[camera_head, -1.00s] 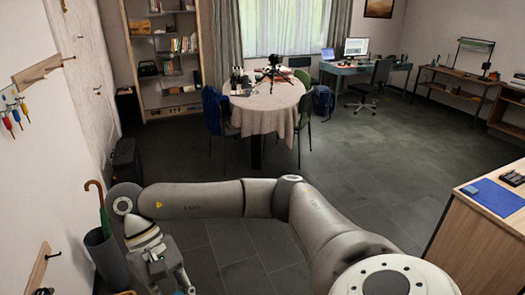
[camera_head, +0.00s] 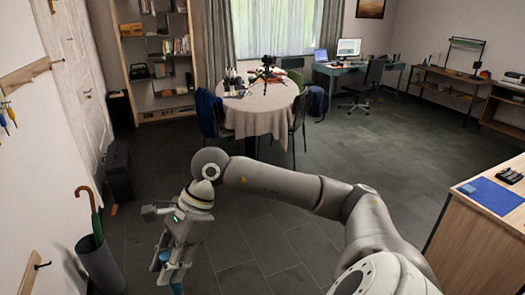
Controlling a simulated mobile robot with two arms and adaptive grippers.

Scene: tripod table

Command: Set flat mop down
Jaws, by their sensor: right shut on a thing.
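My right gripper (camera_head: 172,272) hangs at the lower left, fingers pointing down, over the dark tiled floor. It is shut on the flat mop, of which at most a small blue piece (camera_head: 177,289) shows at the fingertips by the bottom edge. The rest of the mop is hidden by the gripper or below the picture. I cannot tell whether the mop touches the floor. My left gripper is not in view.
A grey umbrella stand (camera_head: 99,262) with a green umbrella (camera_head: 97,228) stands left of the gripper by the wall. A black case (camera_head: 119,172) stands behind it. A round table (camera_head: 262,112) is farther back. A wooden counter (camera_head: 470,245) is at right. The middle floor is clear.

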